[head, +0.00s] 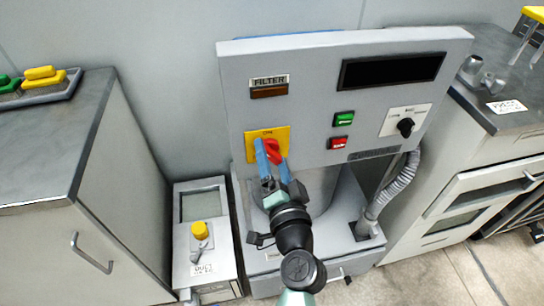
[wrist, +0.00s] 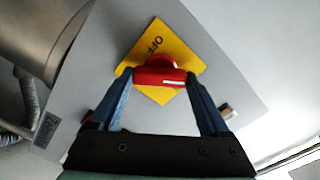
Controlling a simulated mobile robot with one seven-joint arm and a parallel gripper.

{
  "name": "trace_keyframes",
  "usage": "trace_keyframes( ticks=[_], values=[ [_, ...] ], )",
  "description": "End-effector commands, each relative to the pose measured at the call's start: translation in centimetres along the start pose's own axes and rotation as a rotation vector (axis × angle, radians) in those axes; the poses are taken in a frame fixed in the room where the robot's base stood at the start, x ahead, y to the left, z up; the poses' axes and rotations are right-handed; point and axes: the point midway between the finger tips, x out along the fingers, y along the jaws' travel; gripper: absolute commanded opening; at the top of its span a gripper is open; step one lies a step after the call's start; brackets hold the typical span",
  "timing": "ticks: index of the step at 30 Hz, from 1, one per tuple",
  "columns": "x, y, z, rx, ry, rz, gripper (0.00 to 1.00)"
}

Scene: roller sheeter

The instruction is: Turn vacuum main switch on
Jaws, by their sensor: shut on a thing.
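The vacuum main switch is a red rotary handle (head: 272,151) on a yellow plate (head: 283,133) at the lower left of the grey control panel. In the wrist view the red handle (wrist: 160,76) lies between my fingertips, in front of the yellow plate (wrist: 157,42), where the word OFF shows. My gripper (head: 272,158) reaches up to the panel from below, and its blue fingers are shut on the red handle. In the head view the fingers hide part of the handle and plate.
The panel also carries a green button (head: 344,119), a red button (head: 340,143), a black knob (head: 405,127), a dark display (head: 391,71) and a filter indicator (head: 269,90). A ribbed hose (head: 401,185) hangs at right. A small box with a yellow knob (head: 200,230) stands at left.

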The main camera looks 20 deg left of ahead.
Motion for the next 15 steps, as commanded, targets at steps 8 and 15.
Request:
trace_keyframes(
  ticks=[8, 15],
  values=[
    [-0.04, 0.03, -0.03, 0.261, 0.000, 0.002, 0.24],
    [-0.05, 0.09, -0.01, 0.452, 0.000, 0.002, 0.24]
  ],
)
